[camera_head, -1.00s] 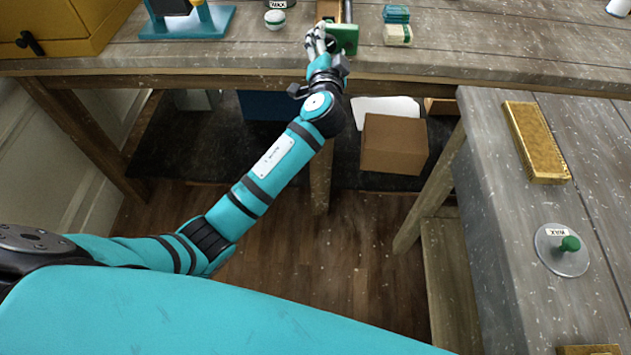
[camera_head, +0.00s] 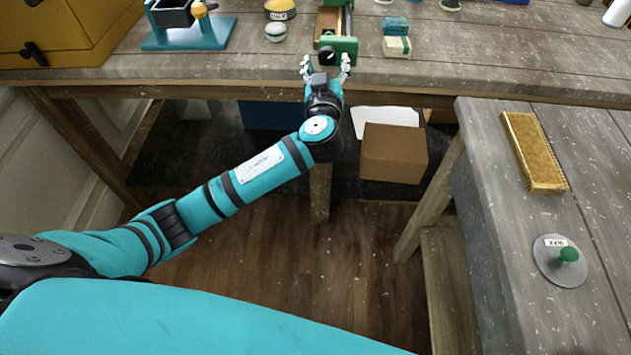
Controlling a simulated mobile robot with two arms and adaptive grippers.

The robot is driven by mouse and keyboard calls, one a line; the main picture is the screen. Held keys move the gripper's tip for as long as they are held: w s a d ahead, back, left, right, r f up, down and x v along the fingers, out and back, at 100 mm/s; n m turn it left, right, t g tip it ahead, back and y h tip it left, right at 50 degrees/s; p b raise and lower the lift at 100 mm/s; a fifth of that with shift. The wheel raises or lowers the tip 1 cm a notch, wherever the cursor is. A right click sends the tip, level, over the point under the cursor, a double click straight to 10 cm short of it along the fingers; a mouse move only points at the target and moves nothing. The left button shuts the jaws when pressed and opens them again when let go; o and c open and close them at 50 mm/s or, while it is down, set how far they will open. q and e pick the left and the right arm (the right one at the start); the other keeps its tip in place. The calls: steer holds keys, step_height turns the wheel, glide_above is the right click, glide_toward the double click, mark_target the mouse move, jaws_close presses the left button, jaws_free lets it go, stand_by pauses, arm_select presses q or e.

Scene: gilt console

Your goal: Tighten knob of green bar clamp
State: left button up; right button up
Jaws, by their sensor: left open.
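The green bar clamp (camera_head: 345,46) lies on the far workbench at top centre, with its green end block facing the bench's front edge. Its dark round knob (camera_head: 327,56) shows on the near side of that block. My left gripper (camera_head: 326,64) is at the bench's front edge, just in front of the knob. Its fingers are spread apart, one on each side of the knob. I cannot tell whether any finger touches it. My right gripper is not in view.
A teal stand (camera_head: 188,35) is farther left. A cardboard box (camera_head: 393,153) is below.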

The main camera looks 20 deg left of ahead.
arm_select(q)
steer(key=b+v, duration=0.2)
steer(key=v, duration=1.2)
step_height(320, 180, down, 25)
steer(key=a+m+g+h+p, duration=0.1)
steer(key=m+g+h+p, duration=0.2)
steer(key=m+g+p, duration=0.2)
steer(key=shift+s+a+f+m+g, duration=0.2)
steer(key=shift+s+a+m+g, duration=0.1)
steer(key=shift+m+g, duration=0.55)
